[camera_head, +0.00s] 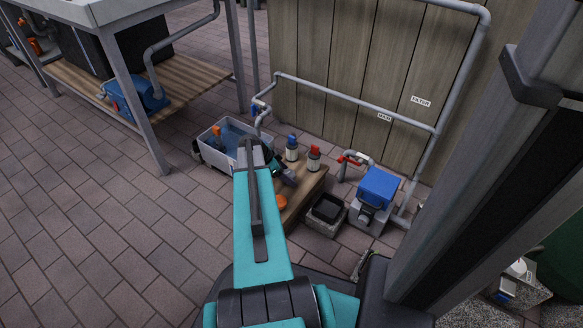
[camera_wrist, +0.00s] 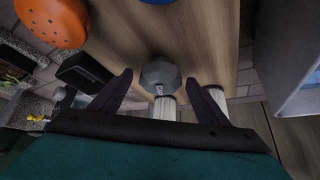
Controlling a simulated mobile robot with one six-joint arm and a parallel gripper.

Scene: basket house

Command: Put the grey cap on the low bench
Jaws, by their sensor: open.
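In the wrist view the grey cap (camera_wrist: 160,75) is a dark grey, many-sided piece between my open fingers, with free space on both sides. A white ribbed cylinder (camera_wrist: 164,107) shows directly behind it; I cannot tell whether they are joined. The wooden low bench (camera_wrist: 125,35) fills the view behind the cap; I cannot tell whether the cap touches it. In the head view the bench (camera_head: 306,194) stands low on the floor, partly hidden by my arm. My gripper (camera_wrist: 163,85) also shows in the head view (camera_head: 283,173), at the bench's left side.
An orange holed piece (camera_wrist: 50,22) lies on the bench. Bottles with a blue cap (camera_head: 292,148) and a red cap (camera_head: 314,160) stand at its back. A water tub (camera_head: 212,158) is left; a dark-lined box (camera_head: 327,213) and blue-topped unit (camera_head: 378,188) are right.

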